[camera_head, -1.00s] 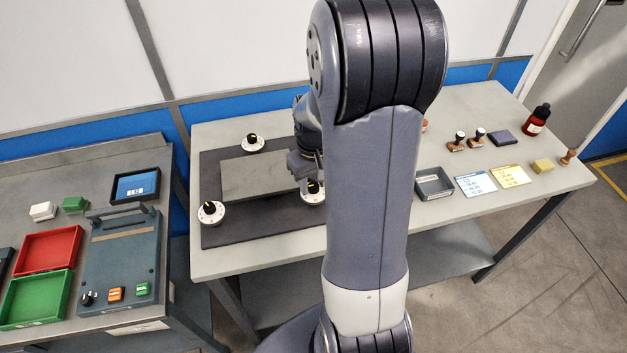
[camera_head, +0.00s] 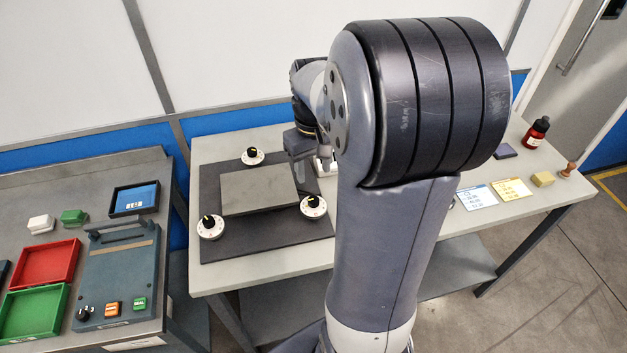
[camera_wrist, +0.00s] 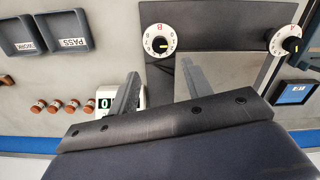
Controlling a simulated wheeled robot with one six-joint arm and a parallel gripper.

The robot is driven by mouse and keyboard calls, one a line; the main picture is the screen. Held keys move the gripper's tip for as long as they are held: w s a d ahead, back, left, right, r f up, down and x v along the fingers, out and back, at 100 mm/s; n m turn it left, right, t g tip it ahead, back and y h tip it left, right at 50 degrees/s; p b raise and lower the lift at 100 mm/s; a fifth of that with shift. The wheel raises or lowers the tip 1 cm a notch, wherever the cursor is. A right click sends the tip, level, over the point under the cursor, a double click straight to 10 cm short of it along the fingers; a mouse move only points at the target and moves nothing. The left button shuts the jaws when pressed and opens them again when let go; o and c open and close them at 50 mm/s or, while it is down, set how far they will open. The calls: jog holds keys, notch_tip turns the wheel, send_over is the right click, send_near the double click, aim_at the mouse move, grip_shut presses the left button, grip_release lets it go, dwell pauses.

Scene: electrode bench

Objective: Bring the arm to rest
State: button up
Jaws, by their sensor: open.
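My gripper (camera_wrist: 160,90) shows in the wrist view with its two fingers spread apart and nothing between them. It hangs above the bench, over the right edge of the dark mat (camera_head: 215,245).
The left bench holds a red tray (camera_head: 45,264), a green tray (camera_head: 32,315) and a sealing device (camera_head: 117,275). PASS (camera_wrist: 66,30) and WORK trays show in the wrist view.

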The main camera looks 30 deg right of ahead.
aim_at(313, 199)
jog(key=shift+r, duration=0.55)
jog(key=shift+f, duration=0.1)
notch_tip(313, 199, down, 11)
jog(key=shift+r, duration=0.1)
jog(key=shift+r, duration=0.15)
dwell(0.4)
